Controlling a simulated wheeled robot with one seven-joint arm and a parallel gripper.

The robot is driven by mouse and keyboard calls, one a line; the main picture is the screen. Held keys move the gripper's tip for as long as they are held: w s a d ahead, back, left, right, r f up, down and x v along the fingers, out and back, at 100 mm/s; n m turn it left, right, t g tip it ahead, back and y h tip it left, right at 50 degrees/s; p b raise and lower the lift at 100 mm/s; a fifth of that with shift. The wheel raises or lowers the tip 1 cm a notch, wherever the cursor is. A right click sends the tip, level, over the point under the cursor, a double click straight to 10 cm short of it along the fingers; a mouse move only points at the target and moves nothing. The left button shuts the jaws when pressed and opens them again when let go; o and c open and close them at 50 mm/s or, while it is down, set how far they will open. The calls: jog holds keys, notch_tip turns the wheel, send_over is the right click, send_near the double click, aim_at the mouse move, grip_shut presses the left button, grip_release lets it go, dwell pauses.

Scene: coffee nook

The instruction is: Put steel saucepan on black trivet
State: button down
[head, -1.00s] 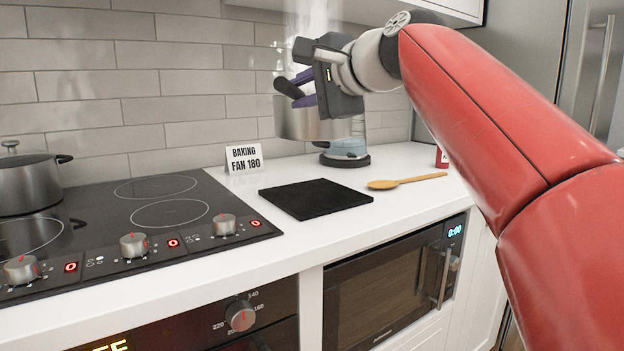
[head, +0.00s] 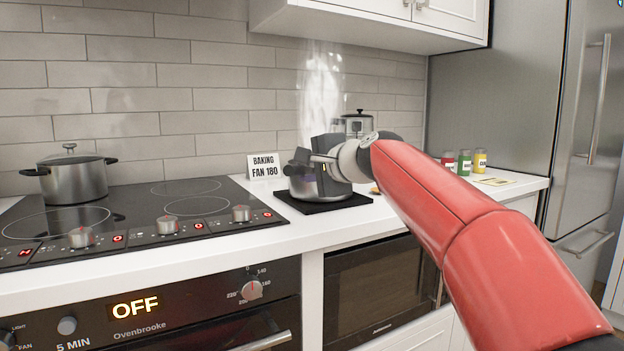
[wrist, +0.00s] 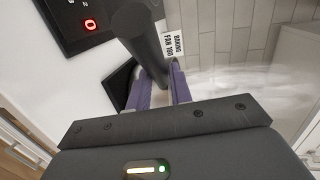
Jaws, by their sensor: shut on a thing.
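The steel saucepan (head: 304,188) is upright over the black trivet (head: 345,204) in the head view. Its base looks level with the trivet's top, but I cannot tell whether it rests there or hangs just above. My gripper (head: 312,160) is at the pan's upper side, partly hiding it. In the wrist view, the purple-padded fingers of my gripper (wrist: 160,88) are closed around a dark handle (wrist: 145,45). A dark corner of the trivet (wrist: 120,78) shows beside them. The pan's body is not clearly visible there.
The hob (head: 150,215) is left of the trivet, with a lidded pot (head: 75,183) at its back left. A silver-and-black appliance (head: 357,124) is behind my gripper. Several jars (head: 464,162) stand right. Steam rises by the wall.

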jog(key=shift+s+r, duration=0.1)
jog(key=shift+r, duration=0.15)
jog(key=shift+f, duration=0.15)
jog(key=c, duration=1.3)
grip_release()
jog(key=shift+f, duration=0.15)
jog(key=shift+o, duration=0.2)
jog(key=b+v, duration=0.2)
jog(key=v, duration=1)
jog(key=shift+d, duration=0.1)
